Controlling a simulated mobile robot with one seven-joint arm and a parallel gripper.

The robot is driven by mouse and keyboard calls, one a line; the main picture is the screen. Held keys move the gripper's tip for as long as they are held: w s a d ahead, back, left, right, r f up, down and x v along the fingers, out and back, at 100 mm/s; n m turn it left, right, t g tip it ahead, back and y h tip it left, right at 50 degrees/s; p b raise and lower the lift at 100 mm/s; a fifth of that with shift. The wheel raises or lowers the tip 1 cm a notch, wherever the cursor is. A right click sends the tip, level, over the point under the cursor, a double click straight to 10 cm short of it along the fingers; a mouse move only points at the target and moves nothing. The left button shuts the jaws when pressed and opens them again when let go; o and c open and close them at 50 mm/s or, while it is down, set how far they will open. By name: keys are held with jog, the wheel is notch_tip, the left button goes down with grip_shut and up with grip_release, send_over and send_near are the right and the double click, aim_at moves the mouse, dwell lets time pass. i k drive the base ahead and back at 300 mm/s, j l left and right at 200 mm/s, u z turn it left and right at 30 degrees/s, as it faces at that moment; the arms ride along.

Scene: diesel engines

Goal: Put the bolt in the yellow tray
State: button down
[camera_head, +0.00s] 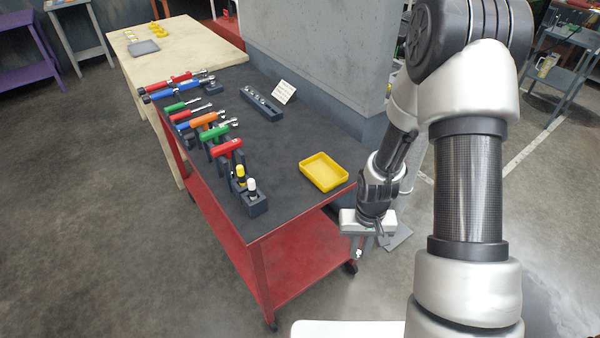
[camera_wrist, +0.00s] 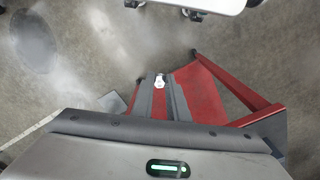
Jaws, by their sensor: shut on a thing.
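My gripper (camera_head: 360,248) points down just off the right corner of the dark-topped red cart, below and to the right of the tray in the head view. It is shut on a small silver bolt (camera_head: 359,254), whose pale head shows between the fingertips in the wrist view (camera_wrist: 160,81). The rest of the bolt is hard to make out. The yellow tray (camera_head: 305,173) lies on the cart top near its right edge. It looks empty and is not seen in the wrist view.
The cart top (camera_head: 275,195) is bare around the tray. Several coloured tools (camera_head: 205,120) stand along its left side, and a dark block with small metal parts (camera_head: 262,102) and a sign (camera_head: 284,92) lie behind. A grey concrete block (camera_head: 320,65) rises behind the cart.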

aim_at(329, 179)
jog(key=i+l+u, duration=0.15)
jog(key=l+u, duration=0.25)
jog(key=i+l+u, duration=0.1)
jog(key=l+u, duration=0.35)
jog(key=i+l+u, duration=0.2)
jog(key=l, duration=0.2)
jog(key=l+u, duration=0.2)
jog(key=l, duration=0.2)
jog(key=i+l, duration=0.1)
jog(key=i, duration=0.3)
